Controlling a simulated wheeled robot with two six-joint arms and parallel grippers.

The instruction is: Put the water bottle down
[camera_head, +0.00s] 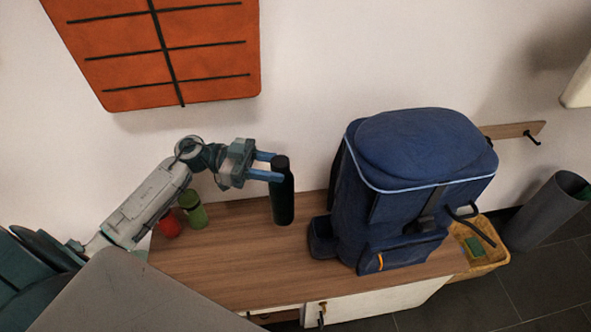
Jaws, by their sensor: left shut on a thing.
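The water bottle (283,200) is dark green with a black cap and stands upright at the wooden table (222,262). Its base appears at the tabletop, but I cannot tell whether it touches. My left gripper (269,167) is shut on the bottle's upper part, with its blue fingers reaching in from the left. My right gripper is not in view.
A large blue backpack (402,195) stands on the table right of the bottle. A green container (193,210) and a red object (169,224) are at the left, below my arm. A yellow basket (493,257) and a grey bin (545,212) are at the right. The front-left tabletop is clear.

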